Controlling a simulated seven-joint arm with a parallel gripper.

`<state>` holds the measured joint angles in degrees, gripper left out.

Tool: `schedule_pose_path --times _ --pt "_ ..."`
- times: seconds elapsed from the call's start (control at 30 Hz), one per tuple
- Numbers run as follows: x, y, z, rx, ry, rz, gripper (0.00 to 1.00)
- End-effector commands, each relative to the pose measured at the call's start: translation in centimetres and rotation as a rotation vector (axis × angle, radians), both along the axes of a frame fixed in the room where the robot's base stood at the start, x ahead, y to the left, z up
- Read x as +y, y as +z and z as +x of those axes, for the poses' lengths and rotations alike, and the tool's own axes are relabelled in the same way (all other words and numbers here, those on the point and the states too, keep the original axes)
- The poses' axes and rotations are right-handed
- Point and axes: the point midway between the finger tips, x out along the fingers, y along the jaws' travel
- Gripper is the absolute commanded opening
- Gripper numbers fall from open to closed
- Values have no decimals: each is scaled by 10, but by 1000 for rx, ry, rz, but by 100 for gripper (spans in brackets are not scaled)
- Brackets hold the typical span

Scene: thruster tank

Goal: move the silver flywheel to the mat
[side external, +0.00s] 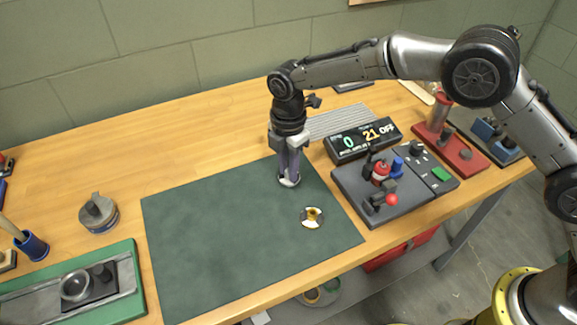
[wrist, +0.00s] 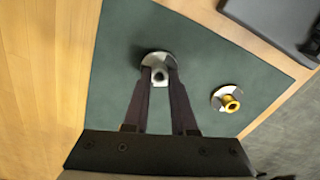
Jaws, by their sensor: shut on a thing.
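The silver flywheel (side external: 289,183) is a small metal disc with a silver hub. My gripper (side external: 289,170) points straight down and is shut on it at the far right part of the dark green mat (side external: 215,235). In the wrist view the flywheel (wrist: 157,60) shows between the tips of my two fingers (wrist: 158,73), with mat all around it. Its underside is hidden, so I cannot tell whether it touches the mat or hangs just above it.
A second disc with a brass hub (side external: 312,217) lies on the mat, nearer the front. A dark control box (side external: 390,188) and a display (side external: 362,140) stand to the right. A green tray (side external: 125,260) is at left. The mat's left part is clear.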

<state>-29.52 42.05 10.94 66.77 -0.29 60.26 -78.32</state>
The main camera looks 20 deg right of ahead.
Motion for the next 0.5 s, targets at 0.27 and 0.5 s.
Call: schedule_pose_path --times 0.27,0.5 --pt "0 -3 0 0 0 0 30" --pt "0 -3 0 1 0 0 55"
